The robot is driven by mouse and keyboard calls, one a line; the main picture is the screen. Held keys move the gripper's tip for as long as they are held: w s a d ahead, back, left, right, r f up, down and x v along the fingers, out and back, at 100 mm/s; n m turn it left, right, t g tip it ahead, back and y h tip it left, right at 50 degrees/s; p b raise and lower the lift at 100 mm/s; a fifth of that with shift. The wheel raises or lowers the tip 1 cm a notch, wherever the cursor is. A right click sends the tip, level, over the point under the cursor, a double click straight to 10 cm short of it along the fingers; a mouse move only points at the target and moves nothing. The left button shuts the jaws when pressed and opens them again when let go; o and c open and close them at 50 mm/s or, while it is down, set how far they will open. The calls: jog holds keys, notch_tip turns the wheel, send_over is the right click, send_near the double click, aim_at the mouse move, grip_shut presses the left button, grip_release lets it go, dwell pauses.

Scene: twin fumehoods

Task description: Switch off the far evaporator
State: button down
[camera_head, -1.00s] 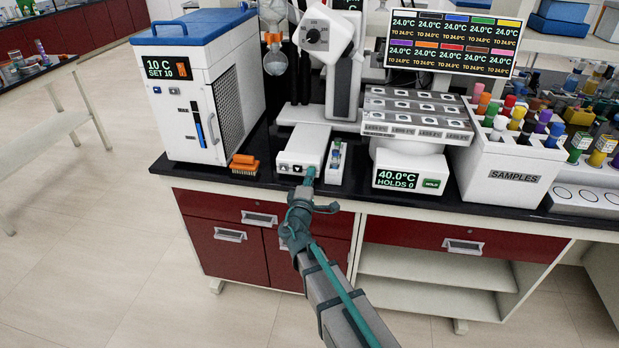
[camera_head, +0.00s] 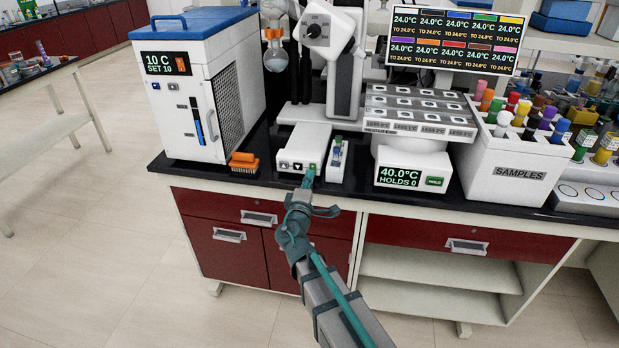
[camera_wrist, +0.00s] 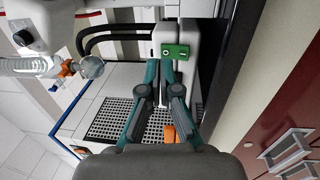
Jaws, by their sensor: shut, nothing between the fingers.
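A white evaporator (camera_head: 345,75) with a dial and a round glass flask (camera_head: 277,57) stands on the black bench in the head view. Its low white base (camera_head: 303,145) has a front panel with two dark arrow keys and a green button (camera_head: 313,166) at the right. My gripper (camera_head: 308,180) is shut and empty, with its tip at or just in front of that button; contact cannot be told. In the wrist view the shut teal fingers (camera_wrist: 160,66) point toward a green button (camera_wrist: 175,51) on a white housing. Whether this is the far evaporator cannot be told.
Open floor lies before the bench.

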jog(key=s+a+r+b, duration=0.1)
jog(key=s, duration=0.9)
jog(key=shift+s+a+r+b, duration=0.15)
jog(key=shift+s+b, duration=0.1)
jog(key=shift+b, duration=0.05)
jog(key=s+d+f+m+g+h, duration=0.1)
jog(key=s+d+f+m+g, duration=0.3)
jog(key=f, duration=0.8)
jog(key=s+d+f+m+g+h, duration=0.15)
jog(key=s+d+f+g, duration=0.45)
jog(key=f, duration=0.6)
jog(key=s+d+f+m+g+h, duration=0.1)
jog(key=s+d+f+m+g, duration=0.4)
jog(key=f, duration=0.7)
jog(key=s+d+f+m+g+y, duration=0.2)
jog(key=s+f, duration=0.4)
jog(key=s, duration=0.3)
jog(key=s+d+f+m+g+y, duration=0.2)
jog(key=s+f+g, duration=0.3)
jog(key=s, duration=0.4)
jog(key=s+d+f+m+g+y, duration=0.2)
jog(key=s+d+f+g, duration=0.2)
jog(key=s, duration=0.6)
notch_tip(320, 180, down, 3)
jog(key=shift+d+r, duration=0.1)
jog(key=shift+d, duration=0.25)
